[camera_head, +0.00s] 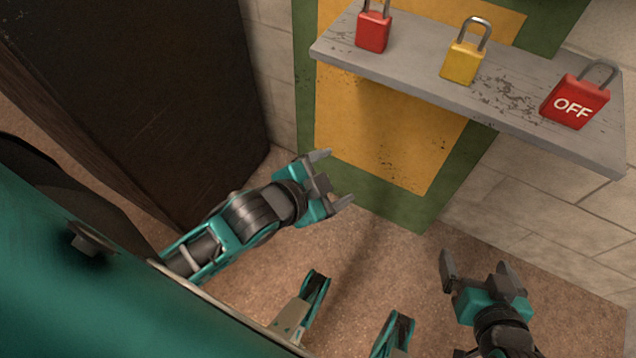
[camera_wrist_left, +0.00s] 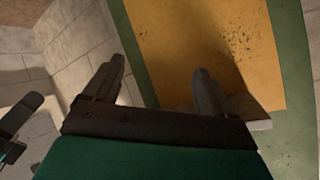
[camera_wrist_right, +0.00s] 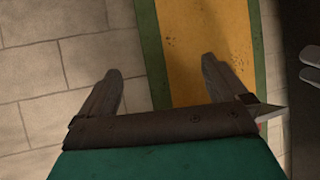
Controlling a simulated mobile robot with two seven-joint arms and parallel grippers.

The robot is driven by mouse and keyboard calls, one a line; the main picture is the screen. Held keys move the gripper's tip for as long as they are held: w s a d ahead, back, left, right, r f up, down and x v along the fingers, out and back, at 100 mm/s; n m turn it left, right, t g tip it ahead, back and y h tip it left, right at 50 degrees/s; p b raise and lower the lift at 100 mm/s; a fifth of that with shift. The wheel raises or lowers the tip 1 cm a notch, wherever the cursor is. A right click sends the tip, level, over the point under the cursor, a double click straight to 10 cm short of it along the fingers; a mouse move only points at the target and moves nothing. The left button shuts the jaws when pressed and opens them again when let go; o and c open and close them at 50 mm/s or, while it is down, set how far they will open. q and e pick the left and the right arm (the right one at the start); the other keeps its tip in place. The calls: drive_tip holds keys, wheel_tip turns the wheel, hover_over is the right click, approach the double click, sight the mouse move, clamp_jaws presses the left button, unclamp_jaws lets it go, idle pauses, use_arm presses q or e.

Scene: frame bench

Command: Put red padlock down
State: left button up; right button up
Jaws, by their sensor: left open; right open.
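A plain red padlock (camera_head: 373,32) stands on the left part of a grey shelf (camera_head: 410,74), its shackle cut by the top edge of the head view. A red padlock marked OFF (camera_head: 575,105) stands at the shelf's right end. A yellow padlock (camera_head: 463,63) stands between them. My left gripper (camera_head: 337,179) is open and empty, below and in front of the shelf's left end. My right gripper (camera_head: 476,268) is open and empty, lower and further right, also below the shelf. Neither gripper touches a padlock. The wrist views show no whole padlock.
The shelf juts from a wall with a yellow panel (camera_head: 375,130) bordered in green. Pale blocks (camera_head: 530,225) make up the wall beside it. A tall dark brown panel (camera_head: 140,80) stands at the left. Brown floor (camera_head: 370,265) lies below, and the space under the shelf is free.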

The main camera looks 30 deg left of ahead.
use_arm(q)
drive_tip(key=s+f+n, duration=0.1)
drive_tip(key=n, duration=0.1)
drive_tip(key=s+f+n, duration=0.1)
drive_tip(key=n, duration=0.1)
drive_tip(key=s+a+f+n, duration=0.1)
drive_tip(key=n, duration=0.1)
drive_tip(key=shift+n+g, duration=0.3)
drive_tip(key=shift+n, duration=0.1)
drive_tip(key=shift+r, duration=0.1)
use_arm(e)
drive_tip(key=shift+r, duration=0.1)
use_arm(q)
drive_tip(key=s+a+r+y+p, duration=0.1)
drive_tip(key=a+r+p, duration=0.2)
drive_tip(key=r+p, duration=0.7)
drive_tip(key=p, duration=0.4)
drive_tip(key=shift+s, duration=0.25)
use_arm(e)
drive_tip(key=s+d+r+h, duration=0.1)
drive_tip(key=d+r, duration=0.2)
drive_tip(key=r, duration=0.7)
drive_tip(key=shift+s, duration=0.25)
use_arm(q)
drive_tip(key=shift+d, duration=0.1)
use_arm(e)
drive_tip(key=shift+a, duration=0.1)
